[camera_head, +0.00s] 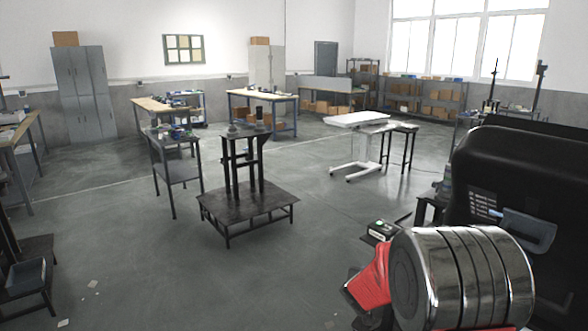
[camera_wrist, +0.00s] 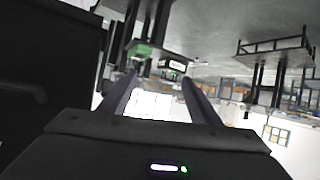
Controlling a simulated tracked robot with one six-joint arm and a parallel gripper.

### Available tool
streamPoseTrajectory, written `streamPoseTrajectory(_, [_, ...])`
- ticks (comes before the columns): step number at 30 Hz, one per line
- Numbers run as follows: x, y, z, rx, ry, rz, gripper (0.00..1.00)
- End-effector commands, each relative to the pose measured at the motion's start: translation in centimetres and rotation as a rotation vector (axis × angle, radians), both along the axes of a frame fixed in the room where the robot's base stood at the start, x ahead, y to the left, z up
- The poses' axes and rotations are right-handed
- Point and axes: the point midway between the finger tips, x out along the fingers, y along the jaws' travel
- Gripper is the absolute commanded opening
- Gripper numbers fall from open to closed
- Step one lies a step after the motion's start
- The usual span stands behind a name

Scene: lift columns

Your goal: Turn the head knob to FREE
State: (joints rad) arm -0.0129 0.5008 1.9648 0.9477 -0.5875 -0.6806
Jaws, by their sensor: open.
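I cannot make out a head knob or the word FREE in either view. A dark lift stand (camera_head: 247,197) with two upright posts stands on the floor left of centre in the head view. Small dark round parts (camera_head: 233,131) sit on its top, too small to read. My gripper (camera_wrist: 160,76) is open, with nothing between its two fingers in the wrist view, where the room appears upside down.
A large black housing (camera_head: 520,195) with a grey handle fills the right of the head view. A small dark table (camera_head: 178,170) stands left of the stand, and a white-topped table (camera_head: 357,120) behind to its right. Open floor (camera_head: 160,270) lies in front.

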Motion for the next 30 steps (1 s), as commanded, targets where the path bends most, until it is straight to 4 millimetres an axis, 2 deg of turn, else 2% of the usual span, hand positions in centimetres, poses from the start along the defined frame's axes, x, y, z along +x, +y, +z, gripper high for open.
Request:
streamPoseTrajectory(3, [-1.0,3.1,0.5,0.1,0.037,0.098,0.57])
streamPoseTrajectory(8, [-3.6,7.1,1.0,0.222,0.112,0.213,0.57])
streamPoseTrajectory(15, [-9.9,11.8,2.2,0.357,0.272,0.348,0.57])
streamPoseTrajectory(22, [-17.2,14.1,3.4,0.423,0.437,0.419,0.57])
streamPoseTrajectory(30, [-26.0,14.5,5.0,0.431,0.611,0.445,0.57])
